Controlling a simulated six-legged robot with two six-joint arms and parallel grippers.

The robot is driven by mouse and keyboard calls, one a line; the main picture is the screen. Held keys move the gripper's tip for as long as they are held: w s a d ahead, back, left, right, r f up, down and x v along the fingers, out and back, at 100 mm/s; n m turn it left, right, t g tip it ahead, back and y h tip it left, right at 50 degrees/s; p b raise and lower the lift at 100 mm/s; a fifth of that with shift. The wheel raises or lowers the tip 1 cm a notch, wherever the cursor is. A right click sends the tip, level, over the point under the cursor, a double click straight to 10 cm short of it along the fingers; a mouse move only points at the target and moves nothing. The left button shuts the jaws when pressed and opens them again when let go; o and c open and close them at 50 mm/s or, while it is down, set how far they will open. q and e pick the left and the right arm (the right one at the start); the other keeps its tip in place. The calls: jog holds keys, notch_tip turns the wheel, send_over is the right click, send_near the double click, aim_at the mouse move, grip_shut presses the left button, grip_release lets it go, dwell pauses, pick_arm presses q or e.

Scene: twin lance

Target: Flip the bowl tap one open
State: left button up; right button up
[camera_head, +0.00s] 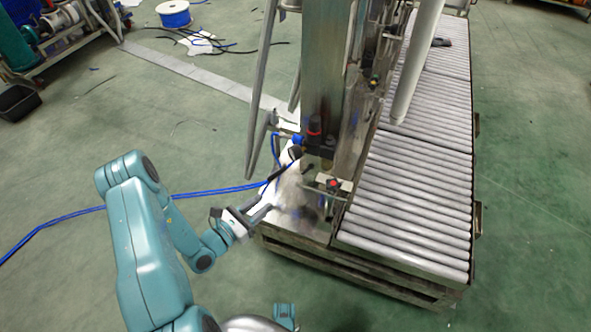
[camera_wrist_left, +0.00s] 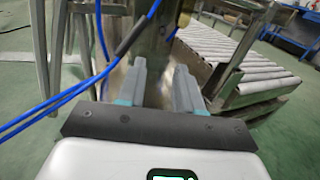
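My left gripper (camera_head: 268,203) reaches in from the left toward the lower front of the metal machine (camera_head: 322,70). In the left wrist view its two grey fingers (camera_wrist_left: 160,70) stand apart with nothing between them. The machine's lower part is blurred near the fingers.
A roller conveyor (camera_head: 415,190) runs along the machine's right side. A blue hose (camera_head: 215,191) crosses the floor to the machine and passes close to the fingers in the left wrist view (camera_wrist_left: 75,90). Slanted metal legs (camera_head: 262,80) stand behind.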

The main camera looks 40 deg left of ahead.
aim_at(302, 174)
pick_arm(q)
jog(key=w+d+b, duration=0.1)
jog(key=w, duration=0.4)
jog(key=w+d+b, duration=0.1)
jog(key=w, duration=0.3)
jog(key=w+b, duration=0.2)
jog(key=w, duration=0.3)
jog(key=shift+w+d, duration=0.35)
jog(key=shift+d, duration=0.05)
jog(key=shift+w+r, duration=0.1)
jog(key=shift+w, duration=0.3)
grip_shut()
